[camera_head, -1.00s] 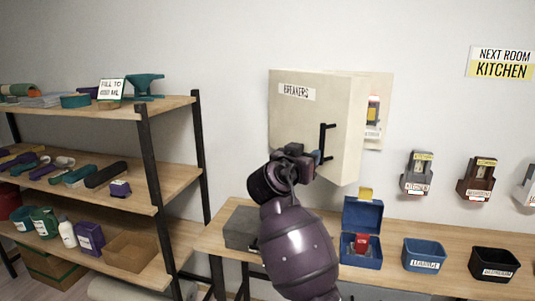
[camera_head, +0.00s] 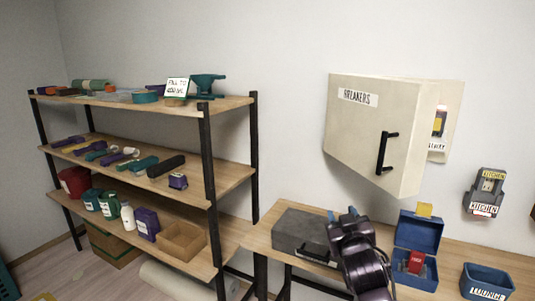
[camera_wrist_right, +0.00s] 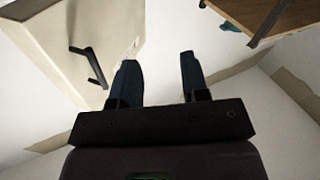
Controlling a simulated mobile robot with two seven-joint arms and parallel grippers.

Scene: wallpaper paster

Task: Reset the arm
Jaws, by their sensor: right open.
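My right gripper (camera_head: 343,213) is low in the head view, in front of the bench, with open fingers and nothing between them. In the right wrist view its two dark fingers (camera_wrist_right: 158,62) stand apart and empty. The cream breaker box (camera_head: 350,125), marked BREAKERS, is on the wall above and right of the gripper, apart from it. Its black handle (camera_head: 386,152) is free; it also shows in the right wrist view (camera_wrist_right: 90,65). My left gripper is not in view.
A grey case (camera_head: 300,230) lies on the bench beside my right gripper. A blue open box (camera_head: 419,235) with a red item and a blue bin (camera_head: 487,282) stand to the right. A loaded shelf rack (camera_head: 208,160) stands at left.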

